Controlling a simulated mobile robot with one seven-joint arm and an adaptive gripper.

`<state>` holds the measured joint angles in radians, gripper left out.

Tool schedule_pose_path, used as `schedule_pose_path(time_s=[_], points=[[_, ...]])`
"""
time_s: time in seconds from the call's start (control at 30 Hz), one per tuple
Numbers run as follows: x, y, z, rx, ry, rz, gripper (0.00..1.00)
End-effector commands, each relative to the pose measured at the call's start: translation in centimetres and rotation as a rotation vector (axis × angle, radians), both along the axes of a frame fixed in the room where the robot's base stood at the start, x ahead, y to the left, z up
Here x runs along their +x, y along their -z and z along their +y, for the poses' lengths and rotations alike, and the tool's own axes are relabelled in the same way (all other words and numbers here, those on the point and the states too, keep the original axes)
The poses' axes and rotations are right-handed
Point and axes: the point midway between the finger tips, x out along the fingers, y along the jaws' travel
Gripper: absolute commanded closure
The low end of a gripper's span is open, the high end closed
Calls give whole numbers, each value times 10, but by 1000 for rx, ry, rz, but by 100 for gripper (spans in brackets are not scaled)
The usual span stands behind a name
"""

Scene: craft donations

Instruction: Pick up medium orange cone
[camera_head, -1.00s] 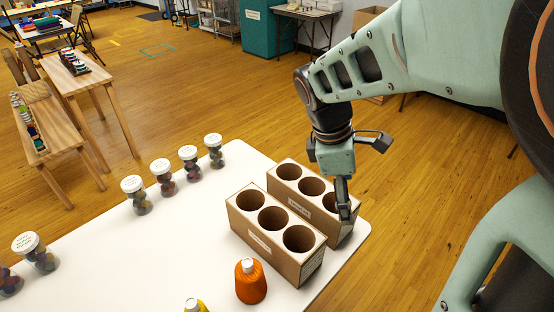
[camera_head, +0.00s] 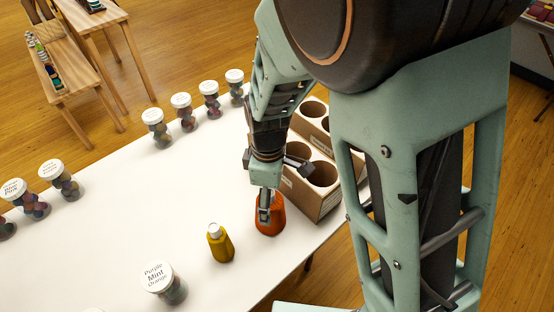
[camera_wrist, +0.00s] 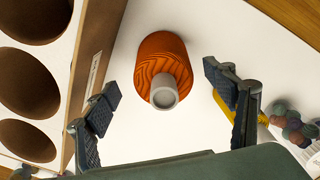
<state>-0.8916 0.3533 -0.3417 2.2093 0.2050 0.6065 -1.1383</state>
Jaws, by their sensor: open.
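The orange cone (camera_head: 270,216) stands upright on the white table (camera_head: 150,215), in front of the box with round holes. In the head view my gripper (camera_head: 265,210) is over it and hides its upper part. In the wrist view the orange cone (camera_wrist: 163,65) with its grey top lies between and a little beyond the two open fingers of my gripper (camera_wrist: 170,105). Neither finger visibly touches it.
Two brown boxes with round holes (camera_head: 318,195) stand close to the cone, on the left in the wrist view. A yellow cone (camera_head: 220,243) stands nearby. Several jars with white lids, such as one at the front (camera_head: 163,283), stand on the table.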

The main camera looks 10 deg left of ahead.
Motion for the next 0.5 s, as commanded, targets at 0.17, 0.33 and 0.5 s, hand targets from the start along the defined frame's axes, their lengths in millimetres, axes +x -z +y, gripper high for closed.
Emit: schedule_pose_path(time_s=[0.17,0.33,0.5], points=[[-5,29,-1,-3,1,3,23],[-4,38,-1,-1,1,1,23],[-4,37,-1,-1,0,0,23]])
